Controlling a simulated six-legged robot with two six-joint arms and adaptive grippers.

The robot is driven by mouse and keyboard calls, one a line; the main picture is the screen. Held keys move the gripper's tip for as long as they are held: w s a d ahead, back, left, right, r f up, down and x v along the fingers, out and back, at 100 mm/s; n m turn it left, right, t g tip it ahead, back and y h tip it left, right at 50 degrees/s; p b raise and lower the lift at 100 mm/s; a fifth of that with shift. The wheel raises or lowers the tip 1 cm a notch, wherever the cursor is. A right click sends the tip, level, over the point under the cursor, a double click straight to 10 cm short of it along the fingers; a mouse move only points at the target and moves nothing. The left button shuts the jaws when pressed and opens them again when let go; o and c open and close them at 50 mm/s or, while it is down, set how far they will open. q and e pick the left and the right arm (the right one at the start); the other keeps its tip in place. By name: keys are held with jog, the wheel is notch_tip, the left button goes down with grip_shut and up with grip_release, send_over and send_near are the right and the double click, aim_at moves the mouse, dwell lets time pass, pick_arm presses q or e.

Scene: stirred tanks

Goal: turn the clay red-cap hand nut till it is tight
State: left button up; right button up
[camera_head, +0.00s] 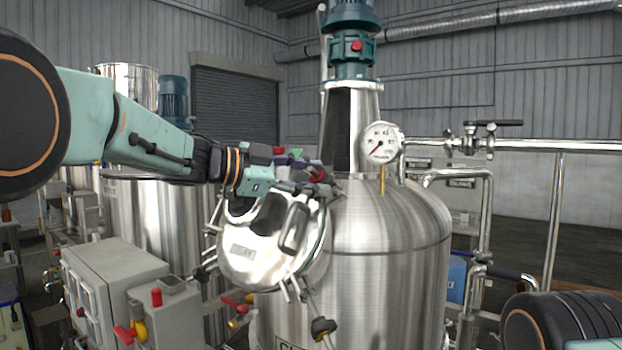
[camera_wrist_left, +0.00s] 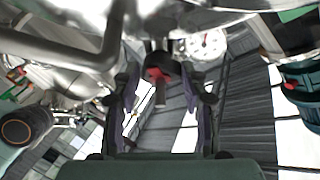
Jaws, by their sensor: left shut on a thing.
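The hand nut with the clay red cap (camera_head: 316,172) is on the round manway lid at the upper left of the steel tank. My left gripper (camera_head: 322,190) reaches it from the left, and its fingers partly hide the nut. In the left wrist view, the red and dark nut (camera_wrist_left: 158,75) is between the two fingers of my left gripper (camera_wrist_left: 162,98), which is shut on it. My right gripper is not in view. Whether the nut is seated tight cannot be seen.
The steel manway lid (camera_head: 262,252) hangs below my gripper with other clamps around its rim. A pressure gauge (camera_head: 381,142) stands to the right on the tank (camera_head: 385,235). A grey control box (camera_head: 112,285) is at lower left. Pipes run along the right side.

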pick_arm(q)
jog(key=shift+r+m+g, duration=0.1)
jog(key=shift+m+g, duration=0.4)
jog(key=shift+m, duration=0.4)
jog(key=o, duration=1.1)
jog(key=shift+o, duration=0.2)
jog(key=shift+a, duration=0.1)
jog(key=v, duration=1.2)
jog(key=shift+r, duration=0.3)
